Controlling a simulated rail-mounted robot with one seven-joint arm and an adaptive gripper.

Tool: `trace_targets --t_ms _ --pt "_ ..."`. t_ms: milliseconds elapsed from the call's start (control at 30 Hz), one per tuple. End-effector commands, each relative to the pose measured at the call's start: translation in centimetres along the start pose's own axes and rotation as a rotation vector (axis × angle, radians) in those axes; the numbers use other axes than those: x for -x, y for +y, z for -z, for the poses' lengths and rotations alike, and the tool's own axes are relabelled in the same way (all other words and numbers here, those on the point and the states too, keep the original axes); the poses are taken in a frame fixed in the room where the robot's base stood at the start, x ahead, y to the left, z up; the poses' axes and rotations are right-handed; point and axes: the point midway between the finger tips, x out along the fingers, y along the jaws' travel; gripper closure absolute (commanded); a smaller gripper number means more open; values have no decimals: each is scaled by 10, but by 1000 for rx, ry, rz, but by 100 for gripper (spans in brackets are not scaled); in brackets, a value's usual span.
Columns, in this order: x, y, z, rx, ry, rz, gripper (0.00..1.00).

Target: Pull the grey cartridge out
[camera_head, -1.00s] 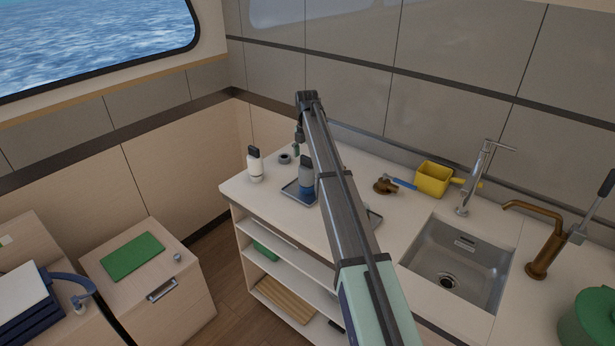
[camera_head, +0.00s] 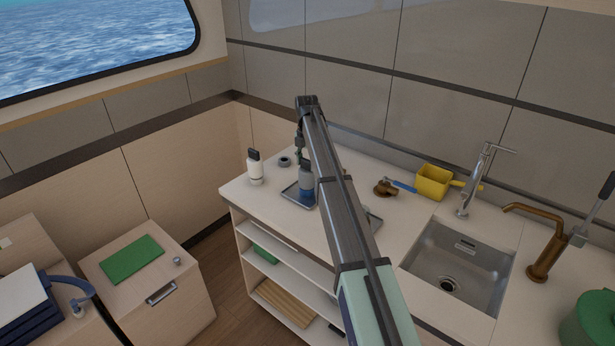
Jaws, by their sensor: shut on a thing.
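My gripper (camera_head: 300,156) hangs from the far end of my arm, pointing down over the counter. It is shut at the top of an upright blue-and-grey container (camera_head: 306,196), which stands in a shallow grey tray (camera_head: 289,191). What it grips looks like the grey cartridge at the container's top, but this is very small and partly hidden. My arm covers the right side of the container and part of the tray. I cannot tell how deep the cartridge sits.
A white bottle with a black cap (camera_head: 255,168) and a small grey ring (camera_head: 284,162) stand left of the gripper. Right of my arm are a brown fitting with a blue handle (camera_head: 385,188), a yellow box (camera_head: 433,182) and a sink (camera_head: 455,268). The counter's front left is clear.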

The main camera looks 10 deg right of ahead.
Motion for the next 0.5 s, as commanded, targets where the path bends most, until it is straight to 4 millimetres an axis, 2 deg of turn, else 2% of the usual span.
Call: trace_targets --t_ms 500 --pt "8 0 0 0 0 0 100"
